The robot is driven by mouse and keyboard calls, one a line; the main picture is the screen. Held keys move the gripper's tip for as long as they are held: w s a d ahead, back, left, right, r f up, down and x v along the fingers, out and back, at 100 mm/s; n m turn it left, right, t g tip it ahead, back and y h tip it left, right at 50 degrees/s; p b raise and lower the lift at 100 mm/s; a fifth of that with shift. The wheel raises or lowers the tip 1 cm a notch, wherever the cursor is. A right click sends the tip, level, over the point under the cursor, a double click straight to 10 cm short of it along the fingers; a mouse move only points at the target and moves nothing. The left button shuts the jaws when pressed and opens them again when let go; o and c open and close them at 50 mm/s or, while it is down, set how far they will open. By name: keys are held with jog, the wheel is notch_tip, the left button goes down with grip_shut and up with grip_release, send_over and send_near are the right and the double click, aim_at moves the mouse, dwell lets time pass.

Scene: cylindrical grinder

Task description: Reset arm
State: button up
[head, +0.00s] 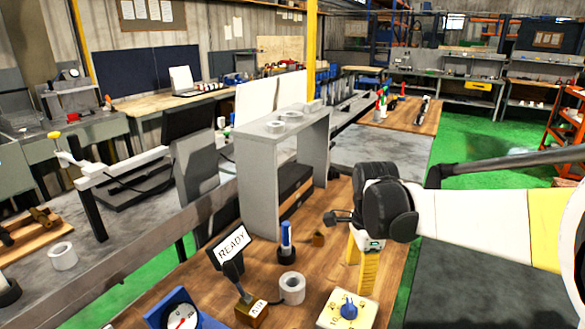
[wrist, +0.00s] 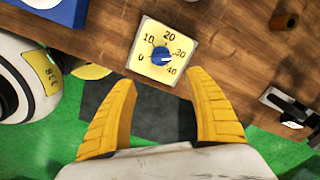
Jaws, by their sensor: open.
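My arm reaches in from the right in the head view, with white and yellow links and a dark wrist joint. My gripper (head: 363,271) hangs fingers-down from it over the wooden bench, close to the dial box (head: 347,310). In the wrist view my gripper (wrist: 162,80) has two yellow fingers spread wide apart with nothing between them. The dial box (wrist: 161,51), with a blue knob and numbers from 0 to 40, lies just beyond the fingertips. I cannot tell the exact height of the fingertips above the bench.
A READY sign (head: 231,247), a white ring (head: 292,288), a blue-handled tool in a holder (head: 286,243) and a blue gauge (head: 183,312) stand on the bench. A grey stand (head: 252,180) rises behind them.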

jog(key=s+r+n+t, duration=0.2)
jog(key=s+n+t, duration=0.1)
jog(key=s+n, duration=0.5)
jog(key=s+r+n+t, duration=0.2)
jog(key=s+n+t, duration=0.1)
jog(key=s+n, duration=0.5)
jog(key=shift+a+r+n+t, duration=0.25)
jog(key=shift+a+n+t, duration=0.05)
jog(key=shift+n, duration=0.5)
